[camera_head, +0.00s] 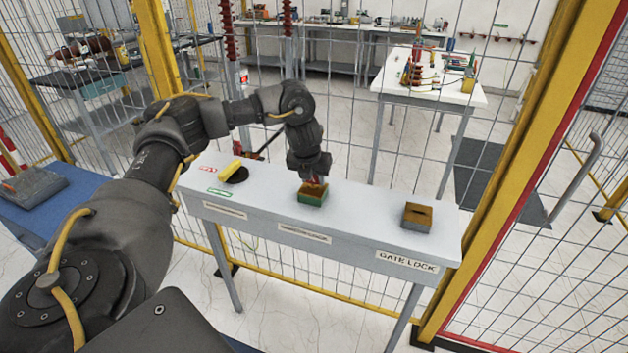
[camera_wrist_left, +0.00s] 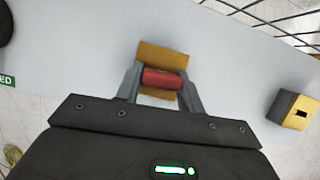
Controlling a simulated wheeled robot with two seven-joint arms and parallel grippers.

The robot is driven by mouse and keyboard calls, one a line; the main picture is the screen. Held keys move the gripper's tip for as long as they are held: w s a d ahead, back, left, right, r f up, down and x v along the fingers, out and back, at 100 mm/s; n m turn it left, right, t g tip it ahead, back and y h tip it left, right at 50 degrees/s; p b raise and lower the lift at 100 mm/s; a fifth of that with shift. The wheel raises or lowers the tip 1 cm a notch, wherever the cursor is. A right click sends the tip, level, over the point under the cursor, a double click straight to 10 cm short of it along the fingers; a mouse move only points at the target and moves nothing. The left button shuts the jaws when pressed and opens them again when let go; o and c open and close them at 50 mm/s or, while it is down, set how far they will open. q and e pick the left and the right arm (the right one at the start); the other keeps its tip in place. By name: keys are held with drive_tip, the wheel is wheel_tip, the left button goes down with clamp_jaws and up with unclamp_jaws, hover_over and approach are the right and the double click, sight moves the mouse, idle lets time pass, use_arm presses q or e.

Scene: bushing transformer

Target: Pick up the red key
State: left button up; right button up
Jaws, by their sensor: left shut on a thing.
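The red key (camera_wrist_left: 163,80) shows in the left wrist view between the two fingers of my left gripper (camera_wrist_left: 160,84), which is shut on it. In the head view my left gripper (camera_head: 314,180) points down at the green and yellow block (camera_head: 311,197) in the middle of the white table. The key is mostly hidden there by the gripper, with a little red at the fingertips. In the wrist view the yellow top of the block (camera_wrist_left: 164,55) lies behind the key. I cannot tell whether the key still touches the block. My right gripper is not in view.
On the white table (camera_head: 365,215), a grey and yellow lock block (camera_head: 416,218) stands at the right, above a "GATE LOCK" label. A yellow handle (camera_head: 230,170) beside a dark round spot is at the left. Wire mesh fencing with yellow posts (camera_head: 530,150) stands behind and right.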

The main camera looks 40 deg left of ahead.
use_arm(q)
drive_tip(key=shift+r, duration=0.4)
wheel_tip(320, 180, up, 2)
drive_tip(key=shift+r, duration=0.25)
drive_tip(key=s+d+r+p, duration=0.1)
drive_tip(key=s+r+p, duration=0.7)
drive_tip(key=s+r, duration=0.5)
drive_tip(key=shift+s+d+r, duration=0.3)
drive_tip(key=shift+s+r, duration=0.1)
drive_tip(key=shift+s, duration=0.05)
